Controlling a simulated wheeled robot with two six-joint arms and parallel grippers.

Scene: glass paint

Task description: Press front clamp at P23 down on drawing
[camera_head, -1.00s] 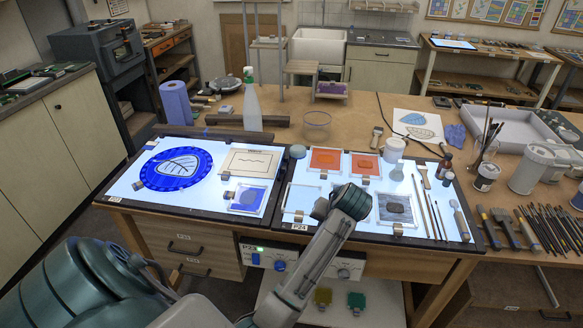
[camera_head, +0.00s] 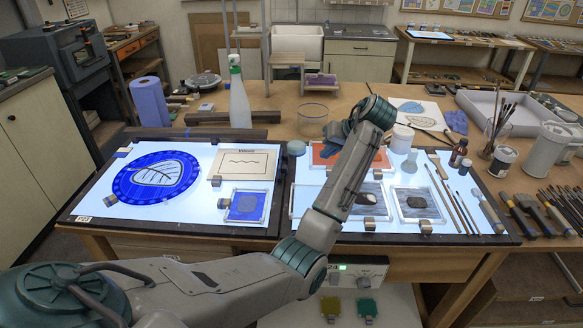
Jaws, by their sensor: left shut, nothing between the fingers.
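The left light panel, labelled P23 (camera_head: 90,219), holds a leaf drawing (camera_head: 158,177) under a round blue ring. The front clamp (camera_head: 111,199) is a small metal piece at the drawing's front-left edge; whether it presses on the drawing is too small to tell. Another small clamp (camera_head: 123,152) sits behind it. My left arm reaches across to the right light panel, and its gripper end (camera_head: 340,131) is over that panel's back part, well right of the front clamp. Its fingers are mostly hidden behind my forearm; it is shut and empty. My right gripper does not show.
A spray bottle (camera_head: 238,96) and a blue paper roll (camera_head: 150,103) stand behind the left panel. The right panel (camera_head: 301,201) carries framed glass pieces, brushes and jars. Several tools and containers crowd the right side of the bench.

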